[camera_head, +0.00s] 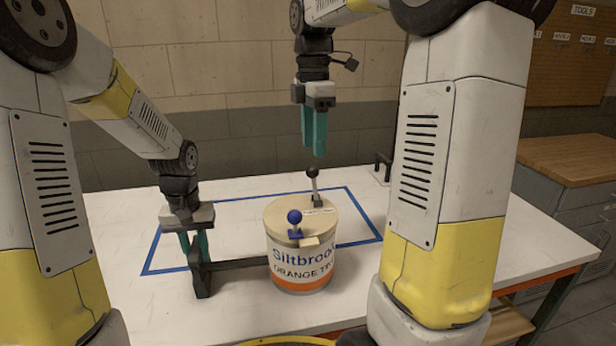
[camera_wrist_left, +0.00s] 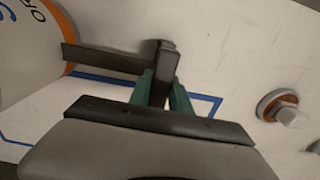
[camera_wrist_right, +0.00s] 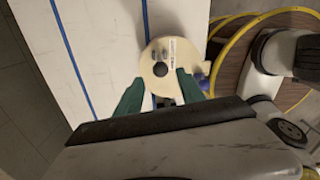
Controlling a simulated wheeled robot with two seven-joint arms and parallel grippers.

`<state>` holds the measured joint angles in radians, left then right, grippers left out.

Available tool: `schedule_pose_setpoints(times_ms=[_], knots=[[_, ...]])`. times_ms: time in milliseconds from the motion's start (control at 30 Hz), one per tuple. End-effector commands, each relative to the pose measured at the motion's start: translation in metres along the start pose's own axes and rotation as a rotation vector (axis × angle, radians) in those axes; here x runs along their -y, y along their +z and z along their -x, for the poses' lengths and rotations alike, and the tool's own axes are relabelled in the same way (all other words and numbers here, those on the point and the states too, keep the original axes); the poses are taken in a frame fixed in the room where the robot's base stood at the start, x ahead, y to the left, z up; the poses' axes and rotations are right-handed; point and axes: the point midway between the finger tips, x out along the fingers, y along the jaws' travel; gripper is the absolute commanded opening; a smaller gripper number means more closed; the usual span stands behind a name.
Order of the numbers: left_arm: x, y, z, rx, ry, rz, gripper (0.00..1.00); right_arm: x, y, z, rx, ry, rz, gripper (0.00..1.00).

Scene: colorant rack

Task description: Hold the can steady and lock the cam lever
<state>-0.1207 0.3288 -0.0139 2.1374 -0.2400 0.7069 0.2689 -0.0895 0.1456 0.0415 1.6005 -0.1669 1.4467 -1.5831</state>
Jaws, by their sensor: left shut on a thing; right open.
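The can (camera_head: 300,262), labelled Siltbrook with an orange band, stands upright on the table, its pale round lid (camera_wrist_right: 178,50) on top. A lever with a dark ball knob (camera_head: 313,173) rises at the lid's back edge. A blue knob (camera_head: 294,217) sits on the lid's front. A black bar (camera_head: 240,264) runs from the can's left side to an upright black post (camera_wrist_left: 161,80). My left gripper (camera_head: 200,258) is shut on this post. My right gripper (camera_head: 314,152) is open and empty, pointing down above the dark knob, apart from it.
The white table (camera_head: 120,215) has a blue tape rectangle (camera_head: 152,262) around the area behind and beside the can. A small black bracket (camera_head: 383,167) stands at the table's back right. A wooden-topped cabinet (camera_head: 575,158) is at the right. The tabletop left of the can is mostly free.

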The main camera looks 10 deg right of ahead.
Motion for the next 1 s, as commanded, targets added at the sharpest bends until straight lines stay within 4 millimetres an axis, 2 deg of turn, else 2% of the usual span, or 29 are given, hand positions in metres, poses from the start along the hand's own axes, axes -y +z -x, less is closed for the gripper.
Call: schedule_pose_setpoints(times_ms=[300,500,667,933,1000], knots=[[-0.001,0.0,0.0,-0.001,0.001,0.0,0.0,0.001,0.0,-0.065,0.0,-0.004,0.0,0.46],[-0.001,0.0,0.0,-0.001,0.001,-0.001,0.0,0.001,0.001,-0.092,0.0,-0.002,-0.001,0.46],[-0.001,0.0,0.0,-0.001,0.001,-0.001,0.0,0.001,0.0,-0.1,0.0,-0.001,-0.001,0.46],[-0.001,0.0,0.0,-0.001,0.001,-0.001,0.0,0.0,0.001,-0.101,0.0,0.0,-0.001,0.46],[-0.001,0.0,0.0,-0.001,0.001,-0.001,0.0,0.0,0.001,-0.101,0.0,0.0,-0.001,0.32]])
